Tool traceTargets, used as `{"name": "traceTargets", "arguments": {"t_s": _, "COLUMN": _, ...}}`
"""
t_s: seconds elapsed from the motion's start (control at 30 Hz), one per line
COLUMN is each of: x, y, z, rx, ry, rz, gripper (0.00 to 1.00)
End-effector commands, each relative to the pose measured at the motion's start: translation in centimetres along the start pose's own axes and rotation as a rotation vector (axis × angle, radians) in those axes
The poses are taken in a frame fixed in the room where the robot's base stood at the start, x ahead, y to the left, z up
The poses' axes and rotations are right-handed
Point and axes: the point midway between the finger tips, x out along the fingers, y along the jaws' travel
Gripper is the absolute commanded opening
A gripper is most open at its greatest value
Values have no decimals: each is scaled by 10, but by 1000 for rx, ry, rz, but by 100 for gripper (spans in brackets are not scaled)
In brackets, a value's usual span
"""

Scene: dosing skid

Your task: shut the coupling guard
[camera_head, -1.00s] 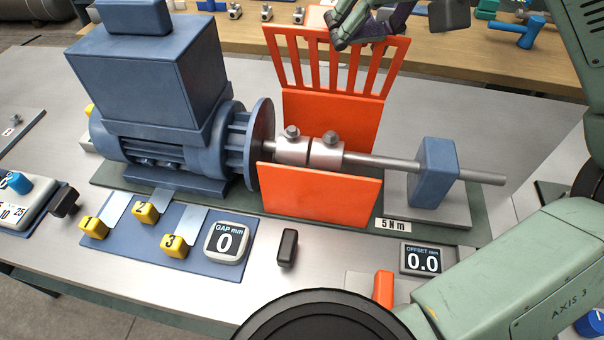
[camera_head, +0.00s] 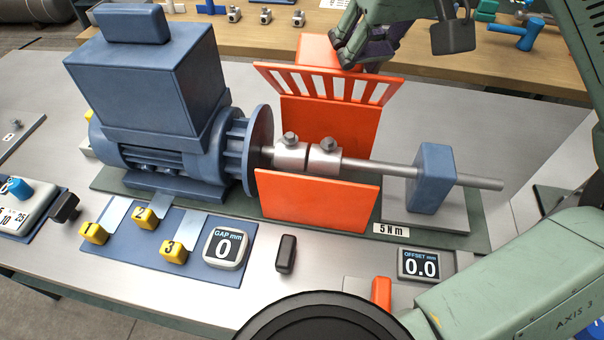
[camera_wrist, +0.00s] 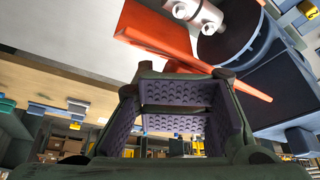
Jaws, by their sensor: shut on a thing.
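The orange coupling guard (camera_head: 318,200) has a front wall and a rear wall on either side of the coupling (camera_head: 308,157) on the shaft. Its slotted lid (camera_head: 300,82) is hinged up from the rear wall and tilted, leaving the coupling uncovered from above. My gripper (camera_head: 347,60) is at the lid's upper edge, shut on the lid; the exact contact is partly hidden by the fingers.
A blue motor (camera_head: 150,85) stands left of the guard, and a blue bearing block (camera_head: 432,178) carries the shaft at right. A gap display (camera_head: 226,246) and an offset display (camera_head: 421,264) sit in front. A wooden bench (camera_head: 430,45) with small parts runs behind.

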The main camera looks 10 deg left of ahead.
Motion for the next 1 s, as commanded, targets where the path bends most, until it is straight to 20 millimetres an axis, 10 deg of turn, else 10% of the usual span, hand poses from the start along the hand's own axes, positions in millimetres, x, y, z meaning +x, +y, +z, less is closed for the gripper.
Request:
{"name": "traceTargets", "arguments": {"t_s": 0.6, "x": -58, "y": 0, "z": -24, "rx": 0, "ry": 5, "rz": 1, "gripper": 0}}
{"name": "traceTargets", "arguments": {"t_s": 1.0, "x": -60, "y": 0, "z": -25, "rx": -1, "ry": 5, "rz": 0, "gripper": 0}}
